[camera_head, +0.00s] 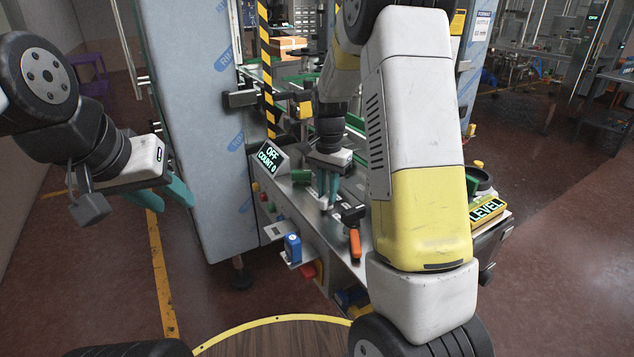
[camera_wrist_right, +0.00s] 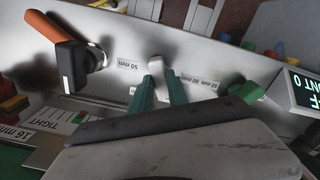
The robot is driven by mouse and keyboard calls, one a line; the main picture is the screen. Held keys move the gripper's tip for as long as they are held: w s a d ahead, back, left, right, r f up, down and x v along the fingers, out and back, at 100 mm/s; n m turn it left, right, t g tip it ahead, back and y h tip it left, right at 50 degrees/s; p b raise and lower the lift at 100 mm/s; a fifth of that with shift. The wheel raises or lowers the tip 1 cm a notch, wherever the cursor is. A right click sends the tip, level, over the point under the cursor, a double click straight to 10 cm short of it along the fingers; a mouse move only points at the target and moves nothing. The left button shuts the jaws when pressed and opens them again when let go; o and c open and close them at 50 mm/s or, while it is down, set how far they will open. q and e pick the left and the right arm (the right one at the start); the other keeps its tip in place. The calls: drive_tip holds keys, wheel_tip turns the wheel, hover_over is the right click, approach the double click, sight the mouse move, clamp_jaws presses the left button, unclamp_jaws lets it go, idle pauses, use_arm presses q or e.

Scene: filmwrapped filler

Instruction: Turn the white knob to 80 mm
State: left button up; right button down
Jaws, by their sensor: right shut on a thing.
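The white knob (camera_wrist_right: 155,63) is a small pale piece on the grey metal machine panel. In the right wrist view, the teal fingertips of my right gripper (camera_wrist_right: 161,76) are around its lower part. In the head view, this gripper (camera_head: 328,190) points down at the panel, closed on the knob, which is mostly hidden there. A "50 mm" label (camera_wrist_right: 128,66) is left of the knob. More mm labels (camera_wrist_right: 200,82) are to its right, the farther one seeming to read 80 mm. My left gripper (camera_head: 163,196) hangs empty at left, its teal fingers apart.
An orange-handled lever (camera_head: 355,240) stands right of the knob in the head view. A display reading "OFF COUNT 0" (camera_head: 271,158) and a green knob (camera_wrist_right: 250,92) are nearby. A blue box-like part (camera_head: 293,247) sits on the front side. Open floor lies at left.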

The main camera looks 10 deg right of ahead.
sight(327, 195)
drive_tip(key=n, duration=1.2)
drive_tip(key=shift+n, duration=0.3)
idle(0.4)
drive_tip(key=c, duration=1.3)
unclamp_jaws()
wheel_tip(327, 195, up, 8)
drive_tip(key=shift+f, duration=0.1)
